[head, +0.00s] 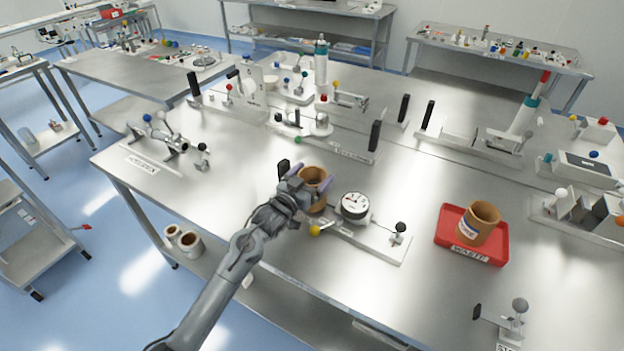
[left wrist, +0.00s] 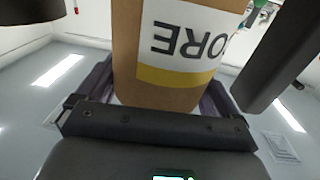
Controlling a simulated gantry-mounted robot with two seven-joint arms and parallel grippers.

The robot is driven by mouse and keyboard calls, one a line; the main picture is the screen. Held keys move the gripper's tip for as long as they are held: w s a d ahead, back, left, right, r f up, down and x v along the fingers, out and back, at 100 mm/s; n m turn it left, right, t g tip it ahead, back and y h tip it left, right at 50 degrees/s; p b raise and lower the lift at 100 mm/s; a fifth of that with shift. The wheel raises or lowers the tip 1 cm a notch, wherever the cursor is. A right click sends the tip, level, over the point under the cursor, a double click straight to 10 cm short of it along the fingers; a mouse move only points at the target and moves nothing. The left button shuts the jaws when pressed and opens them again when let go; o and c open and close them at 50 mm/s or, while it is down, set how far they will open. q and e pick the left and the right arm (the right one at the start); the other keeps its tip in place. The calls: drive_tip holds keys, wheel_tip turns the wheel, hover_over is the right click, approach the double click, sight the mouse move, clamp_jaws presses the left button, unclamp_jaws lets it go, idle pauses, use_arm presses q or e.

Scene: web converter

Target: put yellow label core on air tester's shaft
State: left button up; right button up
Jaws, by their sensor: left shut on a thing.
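My left gripper (head: 312,183) is shut on a brown cardboard core (head: 314,196), with its purple-grey fingers on either side. In the left wrist view the core (left wrist: 165,85) carries a white label reading "CORE" with a yellow band. The core stands roughly upright over the left end of the air tester (head: 372,236), a pale plate with a round dial gauge (head: 355,205), a yellow ball (head: 315,230) and a dark-knobbed lever (head: 399,229). The tester's shaft is not visible. I cannot tell whether the core is around it or above it. My right gripper is out of view.
A red tray (head: 443,244) marked "WASTE" holds another brown core (head: 478,222) to the right. Several fixtures with dark upright handles (head: 374,136) stand behind the tester. A small stand (head: 513,322) is at front right. The table's front edge is close to my left arm.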

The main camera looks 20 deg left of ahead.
use_arm(q)
drive_tip(key=shift+f, duration=0.35)
drive_tip(key=shift+f, duration=0.1)
drive_tip(key=o, duration=1)
drive_tip(key=shift+o, duration=0.2)
drive_tip(key=p+v, duration=0.1)
drive_tip(key=v, duration=1.1)
